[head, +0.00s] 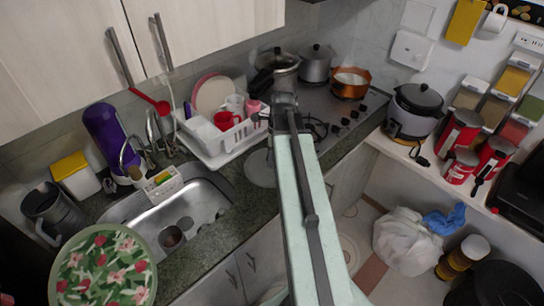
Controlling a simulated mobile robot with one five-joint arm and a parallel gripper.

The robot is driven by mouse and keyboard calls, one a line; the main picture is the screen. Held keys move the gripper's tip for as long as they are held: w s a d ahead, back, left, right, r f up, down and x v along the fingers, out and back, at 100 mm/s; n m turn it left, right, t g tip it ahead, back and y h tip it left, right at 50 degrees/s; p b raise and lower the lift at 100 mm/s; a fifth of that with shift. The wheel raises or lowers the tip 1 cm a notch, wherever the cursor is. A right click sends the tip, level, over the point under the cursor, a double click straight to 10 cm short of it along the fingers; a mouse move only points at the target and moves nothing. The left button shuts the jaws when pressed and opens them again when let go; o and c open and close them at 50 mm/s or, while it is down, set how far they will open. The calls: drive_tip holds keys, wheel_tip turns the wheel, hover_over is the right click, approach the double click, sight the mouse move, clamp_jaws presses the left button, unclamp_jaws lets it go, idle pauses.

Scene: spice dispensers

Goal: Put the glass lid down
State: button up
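A round, grey, see-through disc that looks like the glass lid (260,169) is at the counter's edge, right of the sink. My arm crosses in front of its right part. I cannot tell whether it rests flat on the counter. My arm reaches up from the bottom of the head view, and its dark end, my gripper (284,100), is in front of the stove's left side, below a steel pot with a dark lid (279,61). The fingers are too small and dark to tell whether they are open or hold anything.
A white dish rack (225,143) with dishes stands left of my arm, beside the sink (190,205). The stove (335,105) holds a grey pot (316,65) and a copper pot (350,84). A rice cooker (412,112) and spice dispensers (513,80) stand at right.

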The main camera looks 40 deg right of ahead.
drive_tip(key=shift+o, duration=0.2)
drive_tip(key=shift+r, duration=0.1)
wheel_tip(320, 180, up, 12)
drive_tip(key=s+d+p, duration=0.1)
drive_tip(key=p, duration=1.1)
drive_tip(key=shift+d, duration=0.25)
drive_tip(key=w+a+n+g+h, duration=0.1)
drive_tip(key=a+n, duration=2.5)
drive_tip(key=a, duration=0.3)
wheel_tip(320, 180, down, 12)
drive_tip(key=b, duration=1.1)
drive_tip(key=shift+w+r+m, duration=0.15)
drive_tip(key=shift+w+m, duration=0.05)
drive_tip(key=shift+m, duration=0.1)
